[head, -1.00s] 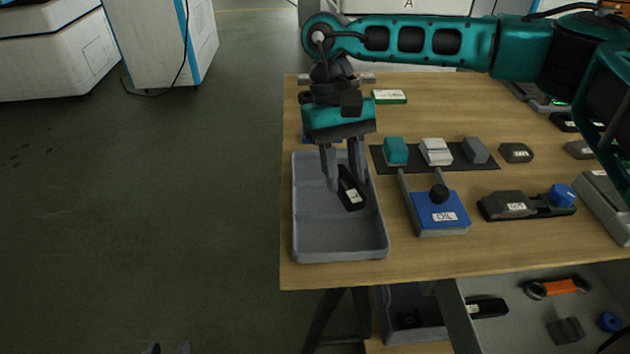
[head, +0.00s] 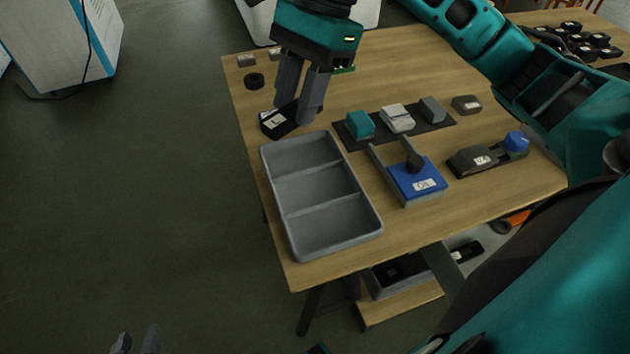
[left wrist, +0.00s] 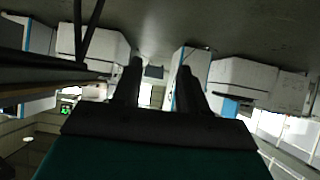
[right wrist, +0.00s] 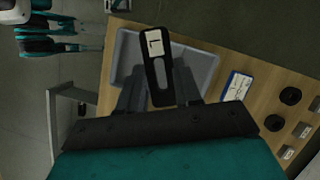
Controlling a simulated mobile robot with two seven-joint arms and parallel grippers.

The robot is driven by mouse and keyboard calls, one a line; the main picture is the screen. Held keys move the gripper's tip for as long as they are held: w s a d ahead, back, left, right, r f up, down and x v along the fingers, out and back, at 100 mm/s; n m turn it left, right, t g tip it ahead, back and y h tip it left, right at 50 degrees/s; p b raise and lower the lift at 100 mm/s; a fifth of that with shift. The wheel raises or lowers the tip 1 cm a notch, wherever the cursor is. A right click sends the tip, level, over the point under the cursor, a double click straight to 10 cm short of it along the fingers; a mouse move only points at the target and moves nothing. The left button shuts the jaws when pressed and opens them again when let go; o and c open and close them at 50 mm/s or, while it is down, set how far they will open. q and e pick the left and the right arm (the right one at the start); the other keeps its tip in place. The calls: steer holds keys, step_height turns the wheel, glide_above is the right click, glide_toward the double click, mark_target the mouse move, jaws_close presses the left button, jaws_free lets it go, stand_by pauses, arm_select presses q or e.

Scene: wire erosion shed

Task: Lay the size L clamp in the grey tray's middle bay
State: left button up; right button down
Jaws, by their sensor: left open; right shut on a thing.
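The size L clamp (head: 272,126) is a dark piece with a white L label. It also shows in the right wrist view (right wrist: 160,84), label up, between the fingers. My right gripper (head: 299,112) is shut on it, at the far end of the grey tray in the head view. The height of the clamp above the table is hard to tell. The grey tray (head: 268,172) has three bays, all empty; the middle bay (head: 314,189) is clear. My left gripper (head: 136,338) is open and empty, low at the left, off the table; its fingers also show in the left wrist view (left wrist: 159,85).
Right of the tray stand a blue fixture (head: 420,180) with a black knob and a dark mat (head: 380,138) with teal, white and grey blocks. A dark device with a blue knob (head: 516,141) is further right. A black ring (head: 254,80) lies beyond the tray. Floor is open at left.

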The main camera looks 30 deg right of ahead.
steer(key=d+r+m, duration=0.1)
steer(key=m, duration=0.1)
steer(key=d+r+m+t, duration=0.1)
steer(key=m, duration=0.1)
steer(key=shift+s+d+r+p, duration=0.25)
steer(key=shift+s+d+p, duration=0.05)
steer(key=shift+s+d, duration=0.05)
steer(key=shift+d+m+t, duration=0.15)
steer(key=shift+m+t, duration=0.15)
steer(key=shift+m, duration=0.1)
steer(key=b, duration=0.3)
glide_above(313, 191)
steer(key=d, duration=0.1)
step_height(313, 191, down, 15)
steer(key=shift+s+d+r, duration=0.1)
steer(key=shift+s, duration=0.05)
step_height(313, 191, down, 4)
steer(key=shift+f+b, duration=0.15)
steer(key=shift+b, duration=0.45)
steer(key=shift+f, duration=0.3)
arm_select(q)
step_height(313, 191, down, 2)
steer(key=shift+w+d+f, duration=0.1)
steer(key=shift+d+f, duration=0.05)
steer(key=shift+f, duration=0.1)
